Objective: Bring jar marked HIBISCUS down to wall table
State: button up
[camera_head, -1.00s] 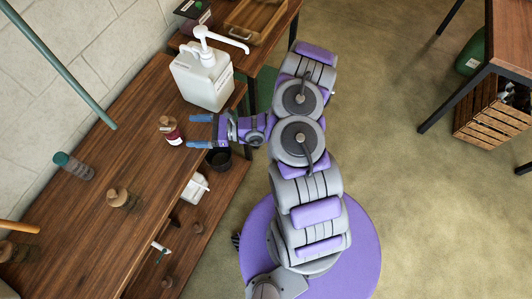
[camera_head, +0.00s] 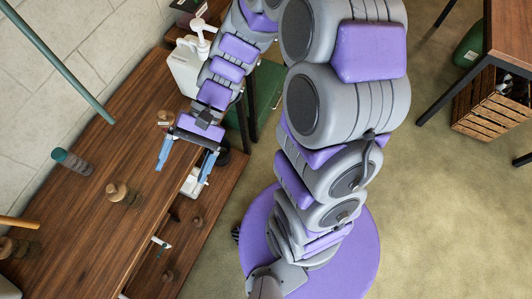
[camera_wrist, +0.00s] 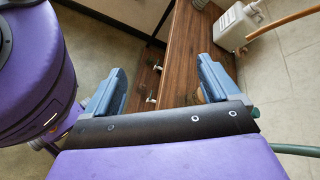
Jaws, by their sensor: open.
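The wooden wall table (camera_head: 75,245) runs along the tiled wall at left.
A white pump bottle (camera_head: 186,68) stands behind my gripper, partly covered by my arm. A lower shelf (camera_head: 205,218) holds a white container and small items. A dark-framed table (camera_head: 510,38) and wooden crate (camera_head: 492,115) stand at right. Floor between is clear.

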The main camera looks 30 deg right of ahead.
jog(key=s+d+r+n+t+h, duration=0.2)
jog(key=s+d+h, duration=0.3)
jog(key=d, duration=0.3)
jog(key=s+d+r+n+t+h, duration=0.2)
jog(key=s+d+h, duration=0.3)
jog(key=d, duration=0.3)
jog(key=shift+s+t+h, duration=0.25)
jog(key=shift+t+h, duration=0.05)
